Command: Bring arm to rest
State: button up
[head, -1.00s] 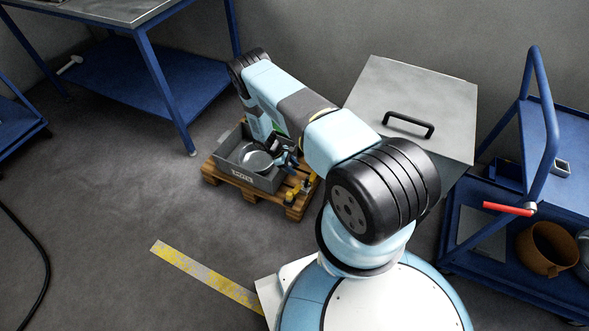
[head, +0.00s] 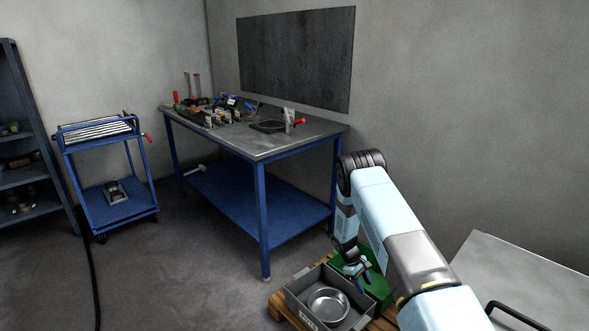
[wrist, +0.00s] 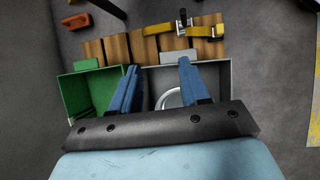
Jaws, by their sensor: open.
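My arm reaches down to the pallet in the head view. My gripper (head: 355,268) hangs over the place where a grey crate (head: 347,324) and a green crate (head: 377,287) meet. A round metal pot (head: 328,306) lies in the grey crate. In the wrist view the two blue fingers of my gripper (wrist: 160,66) stand apart with nothing between them. The green crate (wrist: 78,90) is on the left there and the grey crate (wrist: 222,75) on the right. The pot (wrist: 172,98) is partly hidden behind the fingers and gripper body.
The crates stand on a wooden pallet (wrist: 118,48) with yellow clamps (wrist: 190,30). A red piece (wrist: 78,21) lies on the floor nearby. A workbench (head: 262,150) with tools stands behind, a blue cart (head: 118,205) farther left. A grey box lid (head: 525,275) is close at right.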

notch_tip(320, 180, up, 27)
jog(key=w+a+m+t+y, duration=0.1)
jog(key=w+m+t, duration=0.1)
jog(key=m, duration=0.1)
jog(key=s+a+r+m+t+y, duration=0.1)
jog(key=s+r, duration=0.3)
jog(key=r, duration=0.7)
jog(key=s+r+m+t+y, duration=0.1)
jog(key=s+r, duration=0.3)
jog(key=r, duration=0.6)
jog(key=s+r+m+t, duration=0.2)
jog(key=s+r, duration=1.2)
jog(key=s, duration=0.1)
jog(key=s+a+r+t+y, duration=0.1)
jog(key=s+r, duration=0.1)
jog(key=s, duration=0.7)
jog(key=s+a+r+m+t, duration=0.1)
jog(key=s, duration=0.9)
jog(key=shift+a+r+t+y, duration=0.3)
jog(key=shift+r+t+y, duration=0.1)
